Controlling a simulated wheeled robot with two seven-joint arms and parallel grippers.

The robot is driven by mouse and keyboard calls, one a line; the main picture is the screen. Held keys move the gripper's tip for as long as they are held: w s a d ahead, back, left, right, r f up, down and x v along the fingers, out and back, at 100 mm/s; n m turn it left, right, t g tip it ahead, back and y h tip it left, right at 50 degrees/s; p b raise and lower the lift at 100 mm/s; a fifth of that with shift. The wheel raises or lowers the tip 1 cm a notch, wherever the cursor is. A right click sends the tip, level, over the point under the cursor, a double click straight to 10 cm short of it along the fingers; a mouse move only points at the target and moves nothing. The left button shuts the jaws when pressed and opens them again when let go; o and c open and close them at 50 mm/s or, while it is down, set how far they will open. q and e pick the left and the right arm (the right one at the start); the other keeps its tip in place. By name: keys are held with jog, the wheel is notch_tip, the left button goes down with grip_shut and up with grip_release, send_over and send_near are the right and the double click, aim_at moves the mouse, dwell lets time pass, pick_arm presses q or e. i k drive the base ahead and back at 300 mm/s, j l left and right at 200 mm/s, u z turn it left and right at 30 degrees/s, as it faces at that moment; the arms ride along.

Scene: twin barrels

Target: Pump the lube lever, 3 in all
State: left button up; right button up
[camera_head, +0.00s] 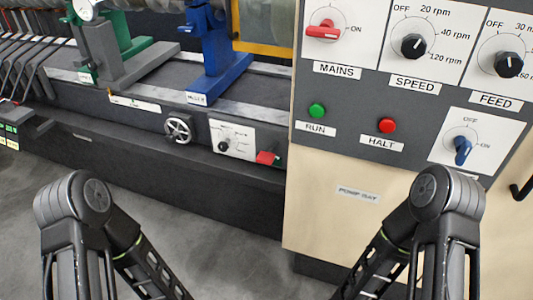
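No lever with a readable lube label shows. A small red handle (267,158) sticks out low on the machine bed, right of a white plate (232,138) with a dark knob; I cannot tell whether it is the lube lever. A cream panel (330,225) on the cabinet carries a small label (357,194) that seems to read "PUMP BAY". Both my arms show at the bottom, with their forearms running down and inward out of the picture. Neither gripper is in view.
The cabinet's control face holds a red MAINS switch (323,30), SPEED knob (414,45), FEED knob (508,64), green RUN button (316,110), red HALT button (387,125) and blue switch (462,149). A handwheel (179,129) sits on the bed. Grey floor (215,225) is clear.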

aim_at(268, 158)
jog(key=i+j+z, duration=0.1)
jog(key=j, duration=0.25)
jog(key=i+j, duration=0.25)
jog(key=j, duration=0.15)
jog(key=i+j+z, duration=0.15)
jog(key=j, duration=0.25)
jog(key=i+j+z, duration=0.1)
jog(key=j, duration=0.3)
jog(key=i+j+z, duration=0.1)
jog(key=j, duration=0.3)
jog(key=i+j, duration=0.2)
jog(key=j, duration=0.2)
jog(key=i+j+z, duration=0.15)
jog(key=j, duration=0.3)
jog(key=j+z, duration=0.1)
jog(key=j, duration=0.3)
